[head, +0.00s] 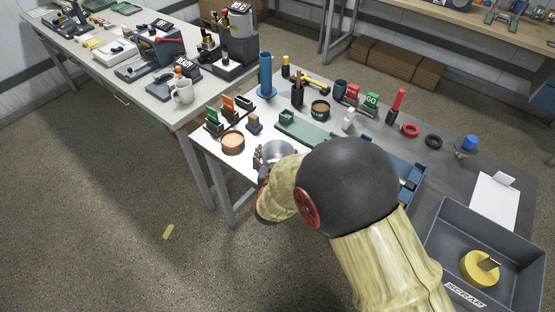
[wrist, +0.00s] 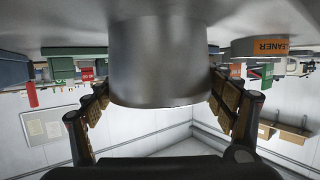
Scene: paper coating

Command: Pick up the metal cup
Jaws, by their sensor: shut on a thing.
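The metal cup (head: 278,149) is a plain silver cylinder near the front left edge of the workbench, partly hidden behind my arm in the head view. In the wrist view, which is upside down, the cup (wrist: 160,60) fills the top middle. My gripper (wrist: 162,96) has one padded finger on each side of it and is shut on it. The cup looks upright and seems to be at the bench surface; I cannot tell if there is a gap under it. In the head view my gripper (head: 263,162) is mostly hidden by my arm.
A brown-topped round tin (head: 232,143) and a small dark block (head: 254,123) stand left of the cup. A green tray (head: 305,131) lies just behind it. A blue tray (head: 408,172) is right of my arm. A grey scrap bin (head: 440,235) stands at lower right.

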